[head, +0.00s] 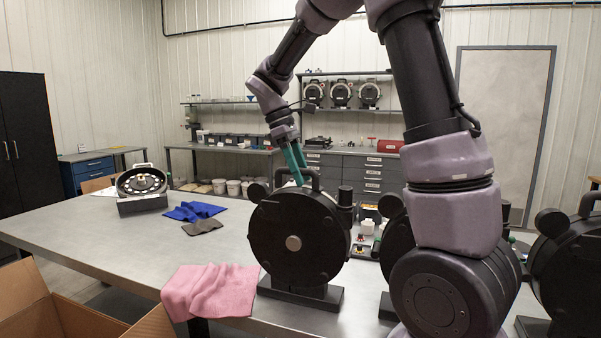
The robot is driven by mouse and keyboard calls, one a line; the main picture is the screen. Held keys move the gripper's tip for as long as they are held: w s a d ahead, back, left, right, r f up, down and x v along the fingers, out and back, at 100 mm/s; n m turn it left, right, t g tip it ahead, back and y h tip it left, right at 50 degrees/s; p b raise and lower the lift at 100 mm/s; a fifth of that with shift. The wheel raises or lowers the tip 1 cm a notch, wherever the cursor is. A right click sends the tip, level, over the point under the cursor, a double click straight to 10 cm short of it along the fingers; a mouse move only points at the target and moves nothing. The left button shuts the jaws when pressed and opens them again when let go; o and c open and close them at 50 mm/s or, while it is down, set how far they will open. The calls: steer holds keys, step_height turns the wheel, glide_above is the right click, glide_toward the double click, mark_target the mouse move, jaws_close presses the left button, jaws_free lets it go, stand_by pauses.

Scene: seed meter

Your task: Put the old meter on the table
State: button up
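A round black meter (285,250) with a top handle (313,178) stands upright on a flat dark base in the middle of the head view, at the table's right part. My gripper (296,166) points down at this handle from above, its two teal fingers close together and overlapping the handle in the picture. Whether they are closed on it I cannot tell. Another meter (141,182), its face open and showing a ring of holes, sits on a grey stand at the far left of the metal table (110,228). Which meter is the old one is not marked.
A pink cloth (210,292) lies at the table's front edge, with blue (194,211) and grey (203,227) cloths farther back. An open cardboard box (50,312) is at front left. More black meters (572,262) stand at right, partly behind my arm. The table's left-middle is clear.

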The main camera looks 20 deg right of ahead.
steer(key=v, duration=1.2)
steer(key=s+d+f+m+t+y, duration=0.1)
steer(key=s+d+m+t+y, duration=0.2)
steer(key=s+m, duration=0.4)
steer(key=s+d+f+m+t+y, duration=0.1)
steer(key=s+d+m+t+y, duration=0.1)
steer(key=s+d+m+t, duration=0.4)
steer(key=s+m, duration=0.2)
steer(key=s, duration=0.3)
steer(key=shift+s+d+f+t+y, duration=0.35)
steer(key=shift+s+t+y, duration=0.05)
steer(key=shift+d, duration=0.1)
